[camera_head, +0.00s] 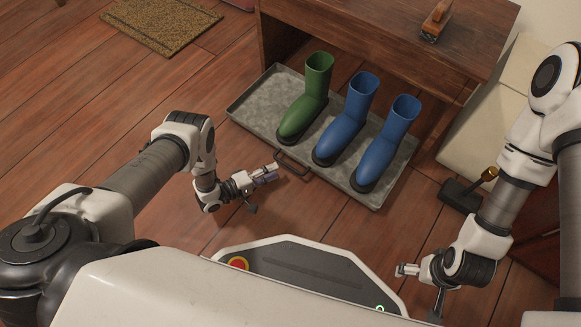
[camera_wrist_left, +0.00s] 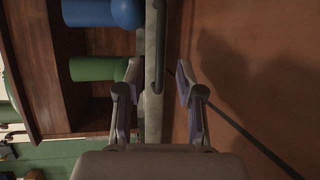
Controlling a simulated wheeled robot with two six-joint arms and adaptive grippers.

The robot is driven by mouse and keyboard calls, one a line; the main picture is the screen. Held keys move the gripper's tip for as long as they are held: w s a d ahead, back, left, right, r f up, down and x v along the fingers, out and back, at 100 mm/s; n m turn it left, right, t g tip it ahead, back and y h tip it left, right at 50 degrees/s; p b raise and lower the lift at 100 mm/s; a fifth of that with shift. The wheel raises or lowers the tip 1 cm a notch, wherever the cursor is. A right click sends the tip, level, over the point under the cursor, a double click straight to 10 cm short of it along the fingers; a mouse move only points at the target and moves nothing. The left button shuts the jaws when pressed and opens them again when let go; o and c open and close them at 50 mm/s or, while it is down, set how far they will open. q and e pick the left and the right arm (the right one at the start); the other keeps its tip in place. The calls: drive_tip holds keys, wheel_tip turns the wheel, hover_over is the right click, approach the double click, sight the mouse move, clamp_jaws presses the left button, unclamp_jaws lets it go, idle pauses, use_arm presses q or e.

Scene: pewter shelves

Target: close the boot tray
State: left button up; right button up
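The boot tray (camera_head: 252,112) is a grey metal tray pulled out from under a wooden bench. A green boot (camera_head: 305,100) and two blue boots (camera_head: 347,120) stand in it. A dark bar handle (camera_head: 292,168) sits on its front wall. My left gripper (camera_head: 272,173) is at the left end of the handle. In the left wrist view my left gripper (camera_wrist_left: 157,76) is open, with the tray's front edge (camera_wrist_left: 151,115) and the handle (camera_wrist_left: 159,50) between or just beyond the fingers. I cannot tell whether they touch. My right gripper (camera_head: 402,270) is low at the right, away from the tray; its opening is unclear.
The wooden bench (camera_head: 400,30) stands behind the tray, with a brush (camera_head: 437,19) on top. A doormat (camera_head: 160,22) lies at the back left. A dark object with a brass-coloured knob (camera_head: 463,193) stands on the floor at right. Wooden floor is clear left of the tray.

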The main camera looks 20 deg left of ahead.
sight(287, 165)
use_arm(q)
drive_tip(key=x, duration=0.1)
drive_tip(key=b+x, duration=0.1)
drive_tip(key=x, duration=0.1)
drive_tip(key=b+x, duration=0.1)
drive_tip(key=x, duration=0.1)
drive_tip(key=shift+f, duration=0.3)
drive_tip(key=shift+w+d, duration=0.35)
drive_tip(key=shift+w, duration=0.1)
drive_tip(key=shift+r, duration=0.1)
clamp_jaws()
drive_tip(key=shift+w, duration=0.1)
